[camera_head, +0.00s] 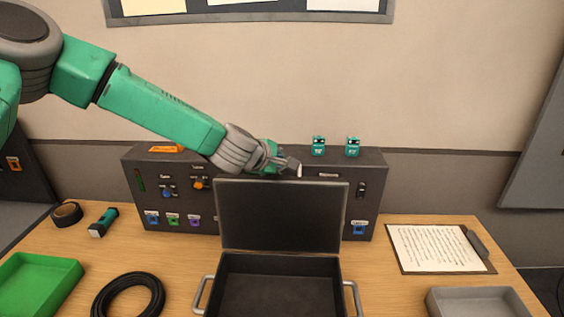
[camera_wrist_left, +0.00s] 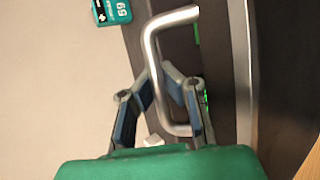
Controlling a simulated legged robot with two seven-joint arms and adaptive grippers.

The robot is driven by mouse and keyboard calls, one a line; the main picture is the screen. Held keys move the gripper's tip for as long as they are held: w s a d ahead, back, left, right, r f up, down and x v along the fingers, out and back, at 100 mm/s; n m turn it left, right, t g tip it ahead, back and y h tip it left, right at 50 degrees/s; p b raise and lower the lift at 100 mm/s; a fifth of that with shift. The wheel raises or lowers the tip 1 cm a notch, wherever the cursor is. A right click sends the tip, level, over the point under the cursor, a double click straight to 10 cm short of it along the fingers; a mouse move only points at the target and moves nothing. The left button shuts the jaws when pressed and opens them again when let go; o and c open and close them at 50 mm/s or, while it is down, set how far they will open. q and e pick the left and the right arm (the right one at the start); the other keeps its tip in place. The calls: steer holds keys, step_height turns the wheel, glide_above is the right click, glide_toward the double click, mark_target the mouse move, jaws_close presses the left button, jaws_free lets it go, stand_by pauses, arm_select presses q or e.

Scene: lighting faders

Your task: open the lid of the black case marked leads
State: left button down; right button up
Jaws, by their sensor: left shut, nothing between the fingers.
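The black case (camera_head: 280,286) stands on the table, and its lid (camera_head: 283,215) is up, close to vertical, in front of the dark fader console. The inside looks dark and empty. No "leads" mark is readable. My left gripper (camera_head: 292,166) is just above the lid's top edge, right of its middle. My right gripper is not in view.
The fader console (camera_head: 365,215) stands behind the lid, with small teal units (camera_head: 318,146) on top. Silver side handles (camera_head: 203,294) flank the case. A black cable coil (camera_head: 128,296) and green tray (camera_head: 38,284) lie left; a clipboard (camera_head: 437,248) and grey tray (camera_head: 478,302) lie right.

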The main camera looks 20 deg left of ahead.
arm_select(q)
steer(key=c, duration=1.9)
jaws_free()
steer(key=shift+r, duration=0.15)
steer(key=shift+s, duration=0.15)
steer(key=v, duration=1.1)
steer(key=shift+s+a+r, duration=0.15)
